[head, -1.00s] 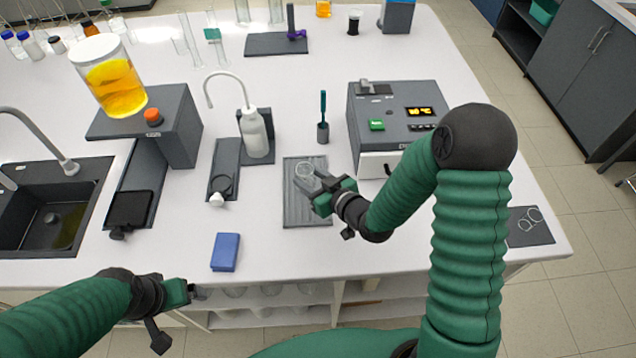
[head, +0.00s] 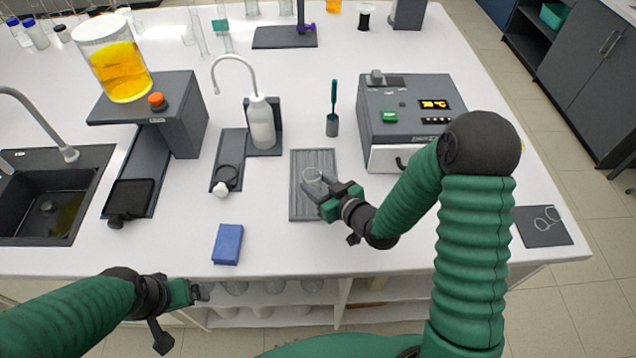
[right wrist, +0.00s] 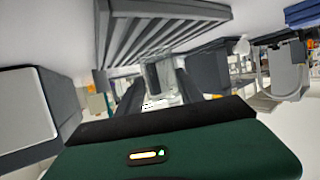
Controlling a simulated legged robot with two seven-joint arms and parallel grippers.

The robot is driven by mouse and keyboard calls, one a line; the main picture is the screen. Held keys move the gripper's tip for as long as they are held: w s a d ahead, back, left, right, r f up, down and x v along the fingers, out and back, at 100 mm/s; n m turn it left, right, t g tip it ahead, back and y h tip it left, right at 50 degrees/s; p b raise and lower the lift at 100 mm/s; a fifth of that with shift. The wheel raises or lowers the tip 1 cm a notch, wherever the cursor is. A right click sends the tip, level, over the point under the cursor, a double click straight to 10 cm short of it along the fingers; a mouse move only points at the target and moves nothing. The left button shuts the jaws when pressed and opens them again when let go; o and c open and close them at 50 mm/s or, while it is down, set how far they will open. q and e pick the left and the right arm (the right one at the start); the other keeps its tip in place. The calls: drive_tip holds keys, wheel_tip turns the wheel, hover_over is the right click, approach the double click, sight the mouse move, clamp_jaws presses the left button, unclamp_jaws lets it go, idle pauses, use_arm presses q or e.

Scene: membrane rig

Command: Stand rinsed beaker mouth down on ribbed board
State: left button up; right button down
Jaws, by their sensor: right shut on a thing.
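The clear glass beaker (head: 312,175) is held by my right gripper (head: 324,190) over the grey ribbed board (head: 314,212). In the right wrist view the beaker (right wrist: 158,80) is between the two dark fingers, and the ribbed board (right wrist: 165,35) fills the top. I cannot tell which end of the beaker is the mouth, or whether it touches the ribs. My left gripper (head: 201,292) hangs beyond the bench's front edge, away from the board. Its finger gap is not clear.
A grey instrument box (head: 405,110) stands right of the board, with a brush in a holder (head: 332,124) behind. A wash bottle (head: 261,123) and a dark tray (head: 228,150) are left. A blue block (head: 228,244) lies front left. The bench front of the board is clear.

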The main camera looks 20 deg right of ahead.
drive_tip(key=shift+d+f, duration=0.1)
drive_tip(key=shift+f, duration=0.05)
drive_tip(key=shift+d+f+b, duration=0.3)
drive_tip(key=shift+b, duration=0.05)
drive_tip(key=c, duration=1.2)
unclamp_jaws()
drive_tip(key=o, duration=0.5)
drive_tip(key=shift+a, duration=0.25)
drive_tip(key=shift+d, duration=0.1)
